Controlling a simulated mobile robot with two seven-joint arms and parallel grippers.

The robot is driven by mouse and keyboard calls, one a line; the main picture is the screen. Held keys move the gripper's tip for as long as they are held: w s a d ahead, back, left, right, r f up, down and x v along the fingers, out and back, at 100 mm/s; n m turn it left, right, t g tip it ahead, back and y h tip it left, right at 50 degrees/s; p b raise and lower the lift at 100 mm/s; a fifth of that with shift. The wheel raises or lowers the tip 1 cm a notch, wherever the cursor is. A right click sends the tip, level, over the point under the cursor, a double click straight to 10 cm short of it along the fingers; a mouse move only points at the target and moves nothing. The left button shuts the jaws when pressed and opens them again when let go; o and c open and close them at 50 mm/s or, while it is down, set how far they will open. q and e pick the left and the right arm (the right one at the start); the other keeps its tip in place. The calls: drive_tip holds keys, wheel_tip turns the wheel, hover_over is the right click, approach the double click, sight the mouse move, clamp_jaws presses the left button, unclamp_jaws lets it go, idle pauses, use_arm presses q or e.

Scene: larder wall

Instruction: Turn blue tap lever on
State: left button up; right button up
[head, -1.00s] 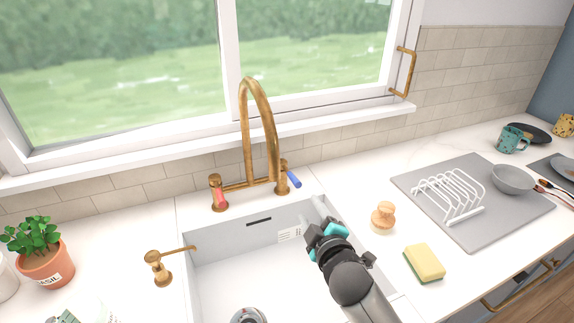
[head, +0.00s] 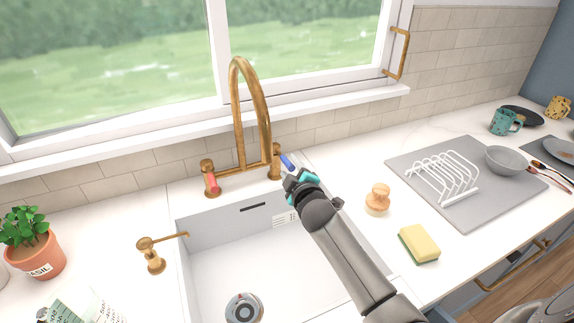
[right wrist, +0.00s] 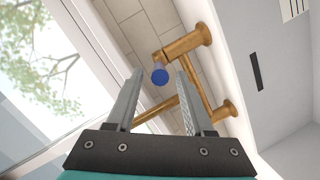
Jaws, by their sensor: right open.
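The brass tap (head: 250,120) stands behind the sink, with a blue lever (head: 287,161) on its right side and a red lever (head: 212,183) on its left. My right gripper (head: 291,178) is just in front of and below the blue lever in the head view. In the right wrist view the gripper (right wrist: 160,90) is open, and the end of the blue lever (right wrist: 160,76) shows between its two fingers, apart from both. Whether the lever lies as deep as the fingertips is hard to tell. My left gripper is not in view.
The white sink (head: 215,235) lies below the tap. A soap dispenser (head: 152,255) stands left of it. A wooden brush (head: 377,199), a yellow sponge (head: 419,243) and a grey mat (head: 470,205) with a white rack (head: 440,178) lie to the right. The window is behind.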

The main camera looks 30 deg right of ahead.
sight(287, 160)
drive_tip(key=shift+b+x, duration=0.35)
drive_tip(key=shift+x, duration=1.45)
clamp_jaws()
